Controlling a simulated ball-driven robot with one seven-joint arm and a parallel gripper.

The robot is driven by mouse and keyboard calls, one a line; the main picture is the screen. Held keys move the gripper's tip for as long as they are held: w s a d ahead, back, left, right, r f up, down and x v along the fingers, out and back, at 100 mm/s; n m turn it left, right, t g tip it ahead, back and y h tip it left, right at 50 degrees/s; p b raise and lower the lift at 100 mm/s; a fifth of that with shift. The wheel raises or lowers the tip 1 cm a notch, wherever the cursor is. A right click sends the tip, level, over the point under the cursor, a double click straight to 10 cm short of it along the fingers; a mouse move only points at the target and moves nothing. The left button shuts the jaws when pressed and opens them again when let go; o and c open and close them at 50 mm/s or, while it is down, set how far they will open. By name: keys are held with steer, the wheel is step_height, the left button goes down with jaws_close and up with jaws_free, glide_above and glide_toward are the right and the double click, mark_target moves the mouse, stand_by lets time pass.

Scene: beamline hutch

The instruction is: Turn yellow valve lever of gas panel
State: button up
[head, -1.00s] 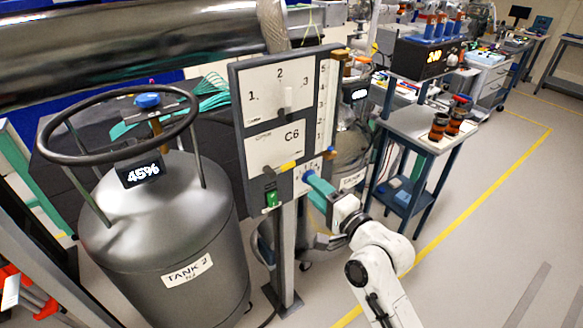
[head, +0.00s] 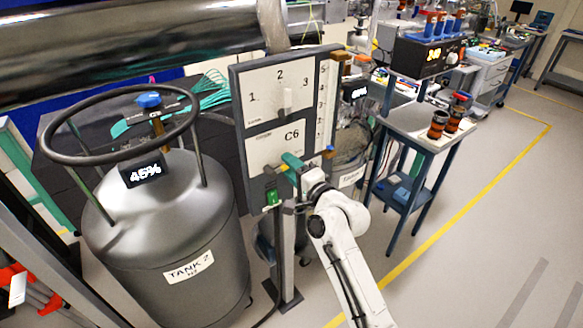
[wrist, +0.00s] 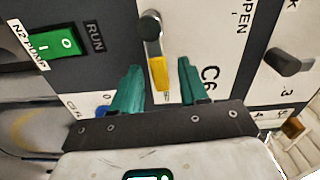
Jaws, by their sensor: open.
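The gas panel (head: 253,110) is a grey-framed white board on a post. Its yellow valve lever (wrist: 159,75) has a dark round pivot (wrist: 150,26), and the yellow end points toward my gripper in the wrist view. My gripper (wrist: 160,64) has two teal fingers, open, one on each side of the yellow end in the picture. Gaps show on both sides, and I cannot tell how deep the fingers reach. In the head view my gripper (head: 289,168) is in front of the panel's lower part and mostly hides the lever.
A green switch (wrist: 54,44) labelled N2 PUMP and a dark knob (wrist: 289,62) sit near the lever on the panel. A steel tank (head: 165,215) with a ring handle stands left. A small table (head: 415,125) with striped cylinders stands right. The floor at right is clear.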

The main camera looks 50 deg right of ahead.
jaws_close()
stand_by(0.6)
